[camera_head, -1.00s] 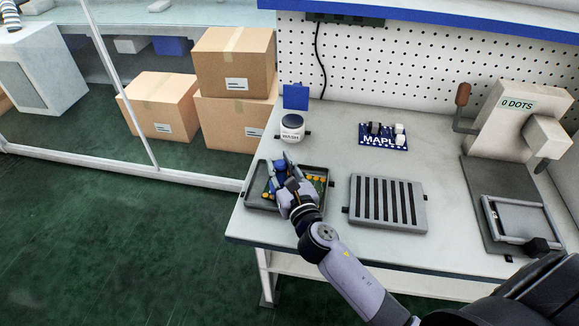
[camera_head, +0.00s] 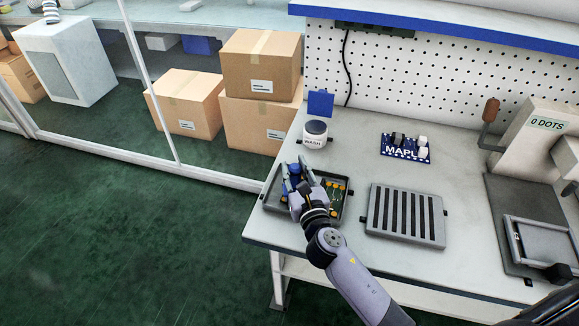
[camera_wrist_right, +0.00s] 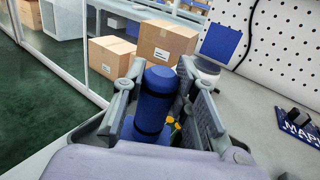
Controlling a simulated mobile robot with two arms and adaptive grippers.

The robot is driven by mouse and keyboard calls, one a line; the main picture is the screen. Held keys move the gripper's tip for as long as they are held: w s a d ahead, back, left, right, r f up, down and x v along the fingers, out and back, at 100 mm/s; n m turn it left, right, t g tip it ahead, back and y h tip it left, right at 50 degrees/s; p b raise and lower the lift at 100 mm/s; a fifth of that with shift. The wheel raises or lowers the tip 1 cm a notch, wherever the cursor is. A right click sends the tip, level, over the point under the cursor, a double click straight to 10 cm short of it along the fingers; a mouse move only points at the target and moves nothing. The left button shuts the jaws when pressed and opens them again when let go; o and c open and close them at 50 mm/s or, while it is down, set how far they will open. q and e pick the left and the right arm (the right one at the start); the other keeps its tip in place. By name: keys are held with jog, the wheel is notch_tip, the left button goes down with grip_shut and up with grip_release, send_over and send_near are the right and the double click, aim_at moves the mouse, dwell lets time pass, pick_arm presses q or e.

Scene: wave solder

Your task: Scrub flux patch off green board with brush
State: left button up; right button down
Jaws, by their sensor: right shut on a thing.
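My right gripper (camera_head: 294,166) is over the left part of a dark grey tray (camera_head: 272,207) on the bench. It is shut on a blue cylinder with dark bands, which I take to be the brush (camera_wrist_right: 154,100); the blue also shows between the fingers in the head view. The brush stands nearly upright in the wrist view, and its lower end is hidden. The green board (camera_head: 335,197) with yellow parts lies in the tray, partly covered by my gripper. I cannot make out the flux patch. My left gripper is not in view.
A white WASH jar (camera_head: 315,133) and a blue square panel (camera_head: 320,103) stand behind the tray. A slotted grey rack (camera_head: 405,216) lies to its right, a blue MAPL board (camera_head: 405,149) behind that. A lever press (camera_head: 535,125) stands at the right.

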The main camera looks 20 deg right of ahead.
jog(key=shift+s+d, duration=2.55)
jog(key=shift+d, duration=0.75)
jog(key=shift+w+a+p, duration=0.2)
jog(key=shift+w+a, duration=0.5)
jog(key=shift+a, duration=0.25)
jog(key=shift+w+a+p, duration=0.25)
jog(key=shift+w+a, duration=0.5)
jog(key=shift+a, duration=0.2)
jog(key=shift+w+a+p, duration=0.2)
jog(key=shift+w+a, duration=0.5)
jog(key=shift+a, duration=0.25)
jog(key=shift+w+a, duration=1.05)
jog(key=shift+a, duration=0.25)
notch_tip(320, 180, up, 6)
jog(key=p, duration=0.6)
jog(key=shift+r+p, duration=0.15)
jog(key=shift+p, duration=0.15)
